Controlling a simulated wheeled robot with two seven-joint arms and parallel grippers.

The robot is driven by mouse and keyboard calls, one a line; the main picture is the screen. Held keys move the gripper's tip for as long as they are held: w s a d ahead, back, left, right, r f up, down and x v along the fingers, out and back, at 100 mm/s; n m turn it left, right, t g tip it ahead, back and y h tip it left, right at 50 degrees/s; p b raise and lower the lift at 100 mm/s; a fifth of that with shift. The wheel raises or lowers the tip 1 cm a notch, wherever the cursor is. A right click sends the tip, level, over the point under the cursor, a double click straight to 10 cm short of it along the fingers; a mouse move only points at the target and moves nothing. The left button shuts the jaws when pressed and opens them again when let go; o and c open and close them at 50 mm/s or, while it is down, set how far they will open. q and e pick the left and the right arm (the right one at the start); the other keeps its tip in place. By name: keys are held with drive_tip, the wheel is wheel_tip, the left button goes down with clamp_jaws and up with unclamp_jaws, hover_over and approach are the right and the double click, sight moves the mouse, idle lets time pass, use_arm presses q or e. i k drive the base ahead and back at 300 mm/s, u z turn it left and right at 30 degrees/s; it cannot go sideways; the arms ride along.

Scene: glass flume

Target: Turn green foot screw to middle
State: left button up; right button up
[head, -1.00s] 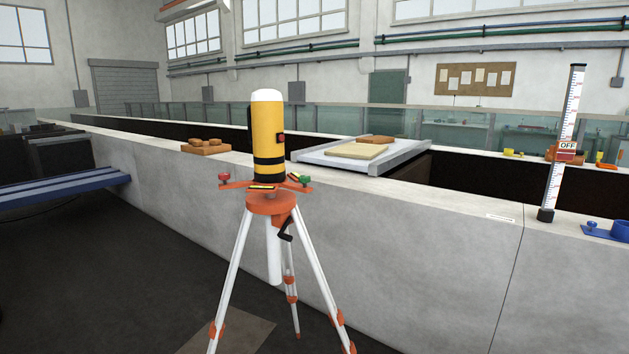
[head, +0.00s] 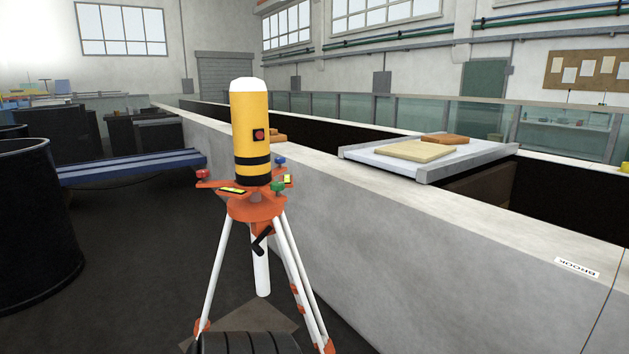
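The green foot screw (head: 278,187) sits at the front right of the orange three-armed base of a yellow cylindrical instrument (head: 250,120) with a white cap. A red foot screw (head: 202,174) is at the left arm of the base, and a blue foot screw (head: 280,161) is behind at the right. Two yellow-green level vials show on the base, a front one (head: 232,190) and a right one (head: 288,179); their bubbles are too small to read. The instrument stands on an orange and white tripod (head: 217,265). Neither gripper is in view.
A long concrete flume wall (head: 420,230) runs behind the tripod. A grey tray (head: 430,158) with boards lies across it. A dark drum (head: 35,225) stands at the left, with a blue bench (head: 130,168) beyond. A black ribbed object (head: 247,343) shows at the bottom edge.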

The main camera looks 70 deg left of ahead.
sight(277, 186)
drive_tip(key=u, duration=0.45)
drive_tip(key=i, duration=0.95)
drive_tip(key=u, duration=1.4)
drive_tip(key=i, duration=0.5)
drive_tip(key=u, duration=0.45)
